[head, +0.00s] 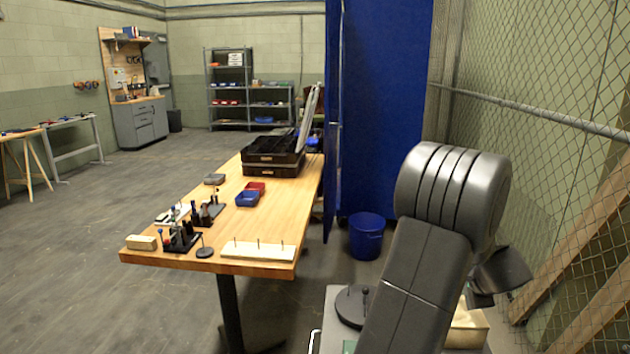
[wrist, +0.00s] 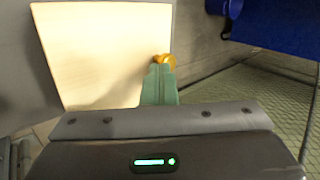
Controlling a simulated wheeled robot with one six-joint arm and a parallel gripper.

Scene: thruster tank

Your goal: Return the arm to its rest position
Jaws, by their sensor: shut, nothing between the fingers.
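My arm rises in the right foreground of the head view, its dark grey links bent at a large ribbed joint. Part of its dark end shows beyond that joint; the fingers cannot be made out there. In the wrist view my gripper (wrist: 163,62) shows as green fingers with yellow-orange tips, close together and empty. They stand out beyond a grey plate with screws and a small lit display. A pale cream surface (wrist: 95,50) lies behind the fingers; whether they touch it cannot be told.
A blue bucket (head: 366,236) stands by a blue curtain (head: 385,100). A mesh fence (head: 540,60) runs close on the right. Left floor is open.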

